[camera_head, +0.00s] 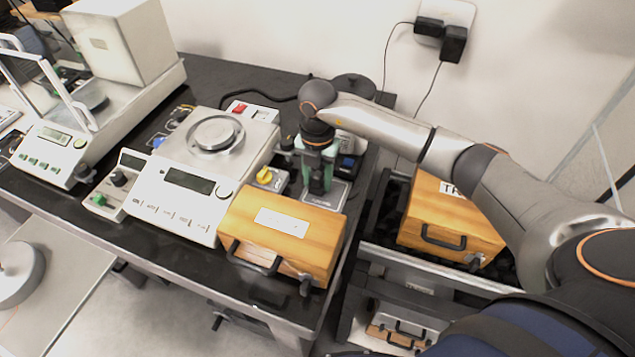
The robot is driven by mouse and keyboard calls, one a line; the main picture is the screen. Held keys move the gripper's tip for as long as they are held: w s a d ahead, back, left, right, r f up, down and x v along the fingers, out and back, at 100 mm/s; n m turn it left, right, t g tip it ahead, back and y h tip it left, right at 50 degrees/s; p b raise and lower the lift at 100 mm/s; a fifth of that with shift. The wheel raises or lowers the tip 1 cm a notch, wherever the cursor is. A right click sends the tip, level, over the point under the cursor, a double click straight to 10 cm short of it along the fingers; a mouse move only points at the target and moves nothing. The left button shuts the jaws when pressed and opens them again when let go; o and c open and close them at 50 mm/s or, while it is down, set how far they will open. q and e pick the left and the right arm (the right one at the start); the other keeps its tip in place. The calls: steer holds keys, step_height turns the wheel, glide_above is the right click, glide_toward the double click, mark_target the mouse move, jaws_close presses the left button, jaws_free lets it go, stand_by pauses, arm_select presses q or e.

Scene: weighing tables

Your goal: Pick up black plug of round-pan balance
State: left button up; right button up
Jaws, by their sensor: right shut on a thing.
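The round-pan balance (205,185) is a white unit with a round metal pan (215,133) and a dark display, on the black table. My right gripper (318,186) points down just right of this balance, behind the wooden box. Its green-sided fingers are shut on a small dark thing, which seems to be the black plug. The fingers hide most of it, and I cannot tell whether it is clear of the surface below. My left gripper is not in view.
A wooden box (260,247) stands at the table's front right. An enclosed balance (65,150) stands at left. Another wooden box (430,215) is on a rack at right. Black adapters (453,43) hang on the wall.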

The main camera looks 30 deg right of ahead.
jaws_close()
